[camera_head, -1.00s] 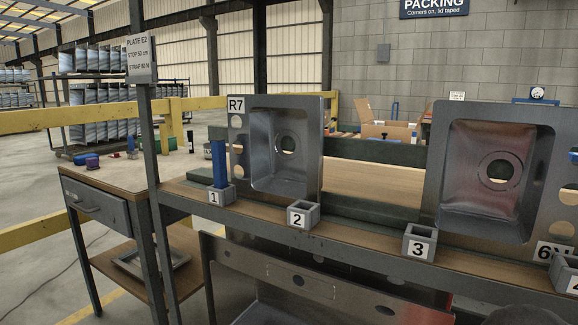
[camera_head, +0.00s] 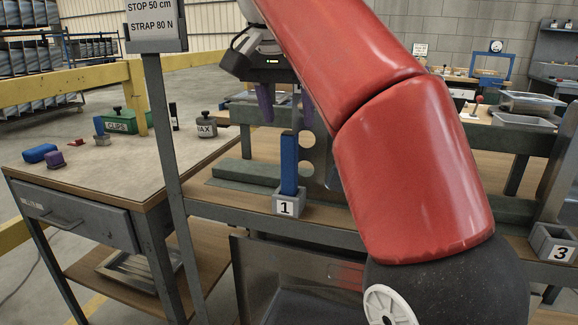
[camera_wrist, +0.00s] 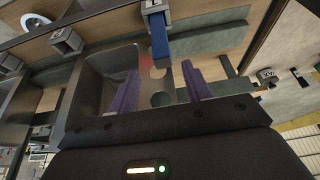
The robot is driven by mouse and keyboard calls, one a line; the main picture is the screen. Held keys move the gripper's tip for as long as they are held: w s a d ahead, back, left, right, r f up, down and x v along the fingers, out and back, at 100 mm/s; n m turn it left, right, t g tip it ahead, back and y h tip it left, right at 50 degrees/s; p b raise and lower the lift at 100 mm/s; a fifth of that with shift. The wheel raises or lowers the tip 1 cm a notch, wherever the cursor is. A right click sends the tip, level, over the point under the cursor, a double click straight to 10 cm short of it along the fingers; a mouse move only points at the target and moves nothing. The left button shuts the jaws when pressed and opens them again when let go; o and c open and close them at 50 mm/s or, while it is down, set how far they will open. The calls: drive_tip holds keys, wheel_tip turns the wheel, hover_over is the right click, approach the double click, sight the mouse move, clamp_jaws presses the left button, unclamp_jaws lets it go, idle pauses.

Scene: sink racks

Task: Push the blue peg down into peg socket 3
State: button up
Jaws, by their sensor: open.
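The blue peg (camera_head: 289,163) stands upright in peg socket 1 (camera_head: 288,204), a grey square block, in the head view. It also shows in the wrist view (camera_wrist: 159,38), just beyond the fingers. Peg socket 3 (camera_head: 553,245) is at the right edge of the head view and looks empty. My gripper (camera_head: 285,104) is open, its two purple fingers apart, above and behind the peg's top in the picture. In the wrist view my gripper (camera_wrist: 160,87) has nothing between its fingertips. Socket 2 is hidden behind my arm in the head view.
A sink plate with a basin (camera_wrist: 103,76) stands close to the fingers in the wrist view. A sign post (camera_head: 160,130) rises left of socket 1. The side table (camera_head: 95,170) holds small blue and purple blocks, a green CLIPS box and a WAX jar.

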sight(288, 135)
drive_tip(key=shift+a+b+x, duration=0.15)
drive_tip(key=shift+b+x, duration=0.1)
drive_tip(key=shift+x, duration=1.55)
drive_tip(key=shift+a+b+x, duration=0.15)
drive_tip(key=shift+b+x, duration=0.1)
drive_tip(key=shift+x, duration=1.55)
drive_tip(key=shift+s, duration=0.2)
clamp_jaws()
